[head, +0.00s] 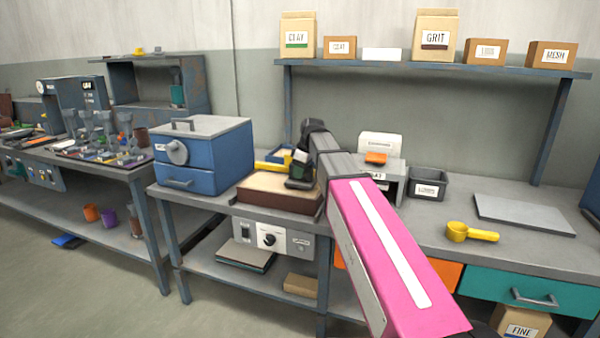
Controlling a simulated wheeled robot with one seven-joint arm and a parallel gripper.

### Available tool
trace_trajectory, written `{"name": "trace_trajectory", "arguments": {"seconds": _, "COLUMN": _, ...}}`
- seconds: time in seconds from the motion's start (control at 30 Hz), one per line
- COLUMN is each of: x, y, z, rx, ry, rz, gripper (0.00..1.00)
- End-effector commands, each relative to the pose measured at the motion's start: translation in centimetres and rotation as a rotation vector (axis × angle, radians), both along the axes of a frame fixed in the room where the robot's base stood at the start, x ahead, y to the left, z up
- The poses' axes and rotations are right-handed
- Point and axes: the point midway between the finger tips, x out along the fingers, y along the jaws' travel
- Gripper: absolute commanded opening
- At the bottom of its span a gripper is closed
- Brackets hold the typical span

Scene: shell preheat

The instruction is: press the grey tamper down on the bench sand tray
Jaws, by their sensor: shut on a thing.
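The bench sand tray (262,198) is a brown box with pale sand on top, on the middle bench to the right of the blue oven. My gripper (300,172) is over the tray's right part, pointing down. It is shut on a small dark grey thing, which looks like the tamper (299,184). The tamper sits low, at or just above the sand. I cannot tell whether it touches. My wrist and the pink arm link hide part of the tamper and the area behind it.
A blue oven (205,150) stands close on the left. A yellow-handled tool (268,166) lies behind the tray. A grey bin (427,184), a yellow scoop (470,232) and a grey plate (524,214) are at right. A shelf (430,68) with boxes is above.

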Motion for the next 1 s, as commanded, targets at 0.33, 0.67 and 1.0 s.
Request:
{"name": "trace_trajectory", "arguments": {"seconds": 0.33, "x": 0.02, "y": 0.01, "z": -0.13, "rx": 0.001, "ry": 0.000, "rz": 0.000, "gripper": 0.07}}
{"name": "trace_trajectory", "arguments": {"seconds": 0.67, "x": 0.01, "y": 0.01, "z": -0.45, "rx": 0.001, "ry": 0.000, "rz": 0.000, "gripper": 0.07}}
{"name": "trace_trajectory", "arguments": {"seconds": 1.0, "x": 0.01, "y": 0.01, "z": -0.80, "rx": 0.001, "ry": 0.000, "rz": 0.000, "gripper": 0.07}}
